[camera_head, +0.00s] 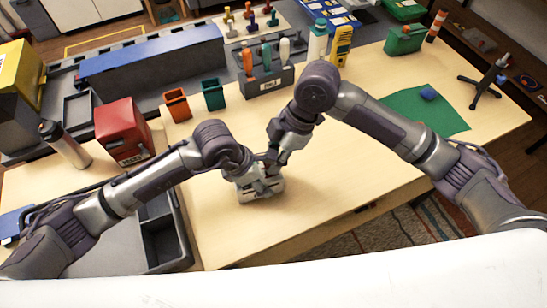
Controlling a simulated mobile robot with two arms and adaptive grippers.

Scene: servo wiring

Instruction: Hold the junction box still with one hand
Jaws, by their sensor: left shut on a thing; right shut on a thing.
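The junction box (270,188) is a small light-grey box on the wooden bench, near the middle of the camera_head view. My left gripper (248,178) reaches it from the left and is shut at its left and upper side, apparently on the box. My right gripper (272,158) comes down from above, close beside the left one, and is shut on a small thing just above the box. That thing is too small and too covered to make out. The two grippers hide much of the box's top and far side.
A grey tray (187,222) lies left of the box. A red box (122,132), an orange bin (177,105), a teal bin (213,95) and a tool holder (268,85) stand behind. A green mat (440,120) lies to the right. Bare bench surrounds the box's right side.

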